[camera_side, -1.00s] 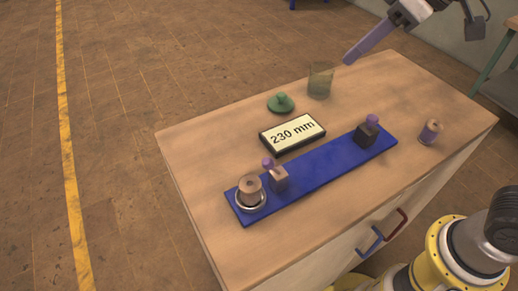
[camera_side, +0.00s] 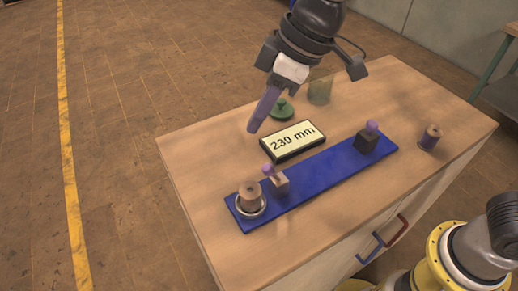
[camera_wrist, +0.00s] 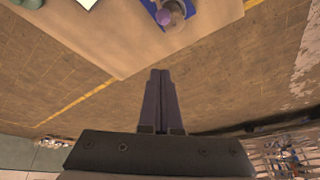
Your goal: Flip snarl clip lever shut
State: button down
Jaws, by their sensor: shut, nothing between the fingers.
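A blue board (camera_side: 318,178) on the wooden table carries two small blocks with purple-knobbed levers. The left block is light wood (camera_side: 281,184), its lever (camera_side: 268,170) tilted up to the left, beside a wooden spool (camera_side: 249,194) in a metal ring (camera_side: 242,212). The right block is dark (camera_side: 365,142), with its purple knob (camera_side: 372,126) raised. I cannot tell which is the snarl clip. My gripper (camera_side: 253,129) is shut and empty, above the table behind the left block, apart from it. In the wrist view my purple fingers (camera_wrist: 160,72) are together; the board's end (camera_wrist: 151,7) shows at the top.
A "230 mm" display (camera_side: 293,141) stands behind the board. A green knobbed lid (camera_side: 282,110) and a translucent green cup (camera_side: 320,90) are farther back. A purple-banded spool (camera_side: 430,138) stands at the right. The table front is clear.

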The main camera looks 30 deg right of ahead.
aim_at(273, 174)
notch_tip(273, 174, down, 9)
jog(key=shift+s+f, duration=0.2)
jog(key=shift+s, duration=0.05)
dwell(0.5)
jog(key=shift+d+r, duration=0.3)
jog(key=shift+d, duration=0.35)
dwell(0.6)
jog(key=shift+d, duration=1.85)
jog(key=shift+a, duration=0.15)
jog(key=shift+a+f, duration=0.25)
jog(key=shift+a, duration=0.35)
